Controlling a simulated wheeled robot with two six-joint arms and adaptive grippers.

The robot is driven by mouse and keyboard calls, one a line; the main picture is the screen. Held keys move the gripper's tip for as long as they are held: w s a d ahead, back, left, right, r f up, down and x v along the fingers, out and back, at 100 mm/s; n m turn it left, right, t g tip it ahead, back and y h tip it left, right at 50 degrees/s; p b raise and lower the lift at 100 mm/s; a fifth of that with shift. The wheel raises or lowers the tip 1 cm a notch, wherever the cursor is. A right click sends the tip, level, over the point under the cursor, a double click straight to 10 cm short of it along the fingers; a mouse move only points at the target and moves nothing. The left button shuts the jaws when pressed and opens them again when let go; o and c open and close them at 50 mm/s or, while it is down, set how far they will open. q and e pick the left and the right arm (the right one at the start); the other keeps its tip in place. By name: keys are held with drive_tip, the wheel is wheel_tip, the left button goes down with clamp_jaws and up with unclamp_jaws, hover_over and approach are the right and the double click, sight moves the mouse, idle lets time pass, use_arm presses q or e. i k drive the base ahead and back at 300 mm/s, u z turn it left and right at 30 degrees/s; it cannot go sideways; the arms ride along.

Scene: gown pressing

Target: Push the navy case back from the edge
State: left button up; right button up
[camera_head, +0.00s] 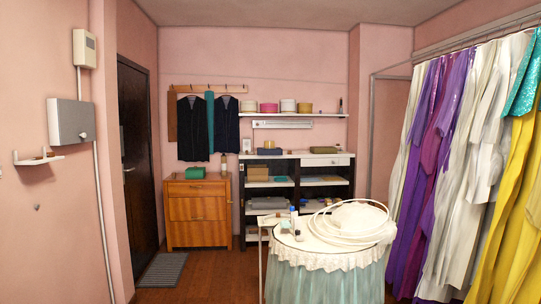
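A small flat dark blue case (270,151) lies on the top of the dark shelving unit (289,156) against the back wall, left of the unit's middle. It looks close to the front edge of that top, but it is too small to tell the exact gap. Neither of my grippers shows in the head view, and nothing of mine touches the case.
A round table (330,262) with a lace cloth, a white hooped pile (348,222) and small bottles stands in front of the unit. Gowns (440,170) hang right. Floor shows between cabinet and table.

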sight(259, 152)
drive_tip(key=u, duration=0.35)
drive_tip(key=i, duration=2.3)
drive_tip(key=u, duration=0.3)
drive_tip(key=i, duration=3.35)
drive_tip(key=z, duration=0.95)
drive_tip(key=i, duration=2.35)
drive_tip(key=z, duration=0.9)
